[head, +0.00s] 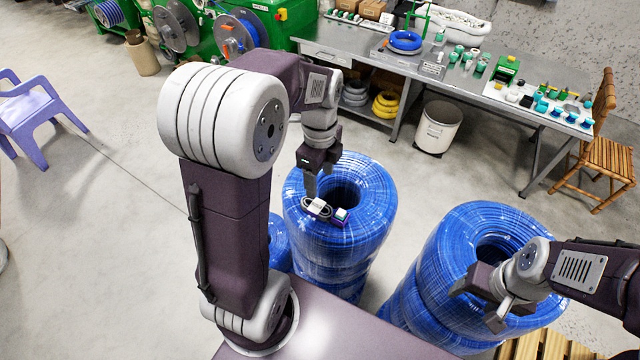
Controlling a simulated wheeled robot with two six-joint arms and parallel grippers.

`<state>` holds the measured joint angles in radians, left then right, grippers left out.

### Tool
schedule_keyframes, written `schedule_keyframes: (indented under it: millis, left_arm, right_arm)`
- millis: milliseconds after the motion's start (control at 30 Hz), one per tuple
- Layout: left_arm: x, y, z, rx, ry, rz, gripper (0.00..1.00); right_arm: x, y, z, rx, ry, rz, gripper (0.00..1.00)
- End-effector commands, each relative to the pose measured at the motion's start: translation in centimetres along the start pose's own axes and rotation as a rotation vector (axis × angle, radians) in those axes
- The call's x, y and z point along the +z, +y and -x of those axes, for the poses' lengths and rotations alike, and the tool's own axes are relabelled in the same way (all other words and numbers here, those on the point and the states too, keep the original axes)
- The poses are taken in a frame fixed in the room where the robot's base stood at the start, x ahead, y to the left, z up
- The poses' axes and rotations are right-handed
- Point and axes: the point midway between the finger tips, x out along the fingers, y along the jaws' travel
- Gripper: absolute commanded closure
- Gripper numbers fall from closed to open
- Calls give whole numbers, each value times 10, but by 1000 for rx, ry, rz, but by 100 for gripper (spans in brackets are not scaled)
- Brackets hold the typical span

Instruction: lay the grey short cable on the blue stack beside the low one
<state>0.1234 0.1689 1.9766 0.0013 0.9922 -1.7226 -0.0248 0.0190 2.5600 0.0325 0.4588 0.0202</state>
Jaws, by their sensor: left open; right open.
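The middle blue stack (370,228) is a tall pile of wrapped cable coils with a dark central hole. The low blue stack (279,243) is just left of it, partly hidden behind my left arm. A small dark-and-grey looped cable (317,208) with a pale middle, seemingly the grey short cable, is at the near-left top rim of the middle stack. My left gripper (312,188) is open, pointing down just above this cable; I cannot tell whether it touches. My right gripper (482,303) is open and empty over the near side of the right blue stack (440,262).
A wooden pallet (540,344) shows at the lower right. A grey workbench (470,82) with many small parts stands behind, with a white bin (438,127) before it.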

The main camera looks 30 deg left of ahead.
Motion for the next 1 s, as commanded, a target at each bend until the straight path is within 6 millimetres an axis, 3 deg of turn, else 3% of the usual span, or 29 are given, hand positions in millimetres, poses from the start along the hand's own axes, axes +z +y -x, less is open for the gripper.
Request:
schedule_keyframes:
  millis: [67,300,500,633,1000]
  left_arm:
    - [-7,8,-9,-5,2,147,37]
    - [-36,49,-51,-49,38,998,37]
    - [-48,76,-72,-65,79,1496,37]
    - [-49,82,-75,-67,92,1612,37]
    - [-49,82,-76,-66,92,1622,37]
  right_arm:
    - [0,0,0,0,0,0,37]
    - [0,0,0,0,0,0,37]
    - [0,0,0,0,0,0,37]
    - [0,0,0,0,0,0,37]
    - [0,0,0,0,0,0,37]
